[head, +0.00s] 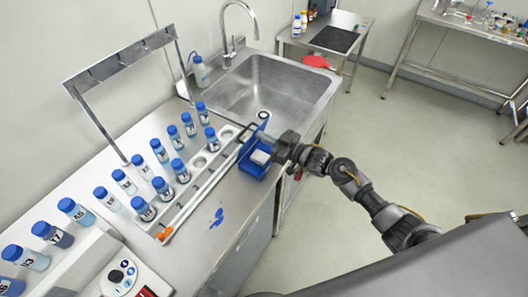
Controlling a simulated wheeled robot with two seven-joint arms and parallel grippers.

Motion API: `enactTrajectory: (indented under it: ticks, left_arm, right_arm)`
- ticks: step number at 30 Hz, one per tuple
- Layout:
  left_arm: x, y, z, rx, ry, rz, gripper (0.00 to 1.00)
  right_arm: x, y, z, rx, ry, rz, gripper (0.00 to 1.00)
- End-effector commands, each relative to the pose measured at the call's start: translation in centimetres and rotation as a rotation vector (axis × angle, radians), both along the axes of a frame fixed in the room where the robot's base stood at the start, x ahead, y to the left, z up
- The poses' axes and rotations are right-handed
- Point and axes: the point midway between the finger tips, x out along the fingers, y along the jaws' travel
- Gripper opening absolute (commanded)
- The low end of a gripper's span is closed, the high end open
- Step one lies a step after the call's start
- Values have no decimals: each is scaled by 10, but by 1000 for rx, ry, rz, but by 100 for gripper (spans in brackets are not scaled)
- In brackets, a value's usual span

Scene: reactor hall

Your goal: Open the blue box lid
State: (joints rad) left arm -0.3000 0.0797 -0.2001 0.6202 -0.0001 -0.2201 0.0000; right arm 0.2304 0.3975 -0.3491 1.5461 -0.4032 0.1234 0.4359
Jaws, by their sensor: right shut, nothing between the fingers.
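The blue box (250,168) stands on the bench near its right edge, beside the long white rack. Its inside shows, with a white item (261,157) in it. A blue panel, seemingly the lid (246,147), stands raised at the box's far side and is partly hidden by my gripper. My right gripper (264,136) reaches in from the right at the far side of the box, by the raised panel. It is shut with nothing held; whether it touches the panel I cannot tell. My left gripper is not in view.
The white rack (203,184) and several blue-capped bottles (178,170) stand left of the box. A sink (262,84) lies behind it. Small blue pieces (217,218) lie on the bench in front. A control device (122,277) is at the lower left. The floor at right is clear.

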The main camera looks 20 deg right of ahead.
Motion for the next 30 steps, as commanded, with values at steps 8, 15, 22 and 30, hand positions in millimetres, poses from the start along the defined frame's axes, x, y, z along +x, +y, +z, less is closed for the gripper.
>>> enactTrajectory:
  ticks: [8, 15, 22, 30]
  left_arm:
    - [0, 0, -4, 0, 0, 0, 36]
    - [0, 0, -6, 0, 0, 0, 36]
    - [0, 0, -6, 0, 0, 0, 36]
    - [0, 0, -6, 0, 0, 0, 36]
  right_arm:
    - [8, 8, 0, 1, -1, 1, 0]
    - [13, 12, 0, 0, 0, 1, 0]
    - [13, 12, 0, 0, 0, 1, 0]
    - [14, 13, 0, 1, 1, 1, 0]
